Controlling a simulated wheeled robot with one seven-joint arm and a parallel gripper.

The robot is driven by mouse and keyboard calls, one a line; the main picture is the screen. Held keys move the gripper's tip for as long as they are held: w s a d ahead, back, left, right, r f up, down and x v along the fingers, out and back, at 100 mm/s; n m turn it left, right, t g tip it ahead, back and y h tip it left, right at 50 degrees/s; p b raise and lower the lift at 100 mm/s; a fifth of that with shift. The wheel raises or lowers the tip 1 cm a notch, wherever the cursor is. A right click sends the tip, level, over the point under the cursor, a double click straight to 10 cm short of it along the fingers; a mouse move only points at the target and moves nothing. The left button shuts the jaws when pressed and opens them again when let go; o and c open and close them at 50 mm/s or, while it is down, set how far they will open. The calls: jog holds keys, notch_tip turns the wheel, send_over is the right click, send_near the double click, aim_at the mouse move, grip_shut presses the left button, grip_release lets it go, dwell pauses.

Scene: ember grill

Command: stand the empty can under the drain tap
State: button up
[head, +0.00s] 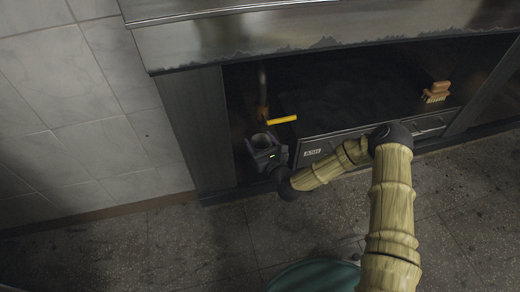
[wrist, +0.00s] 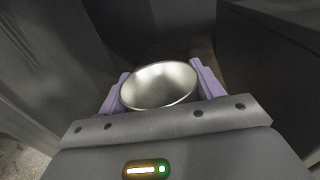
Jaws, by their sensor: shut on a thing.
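The drain tap (head: 263,112) hangs from a thin pipe inside the grill's open lower bay, with a yellow lever (head: 282,120) pointing right. My gripper (head: 264,152) is just below the tap in the head view. It is shut on the empty can (head: 260,141), a pale metal cup with its open mouth up. In the wrist view the can (wrist: 158,86) sits between two lilac finger pads, and its inside looks bare. The tap does not show in the wrist view. I cannot tell whether the can's base touches the bay floor, or whether its mouth is exactly below the spout.
A drawer marked ASH (head: 312,152) is right of my gripper. The bay's left post (head: 200,128) stands close on the left. A wooden brush (head: 436,92) lies at the right. A teal round object (head: 314,277) is on the tiled floor in front.

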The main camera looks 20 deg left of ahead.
aim_at(257, 145)
jog(key=shift+f+b, duration=1.3)
jog(key=shift+f, duration=0.55)
jog(key=shift+f, duration=0.2)
jog(key=o, duration=1.3)
jog(key=shift+c, duration=0.2)
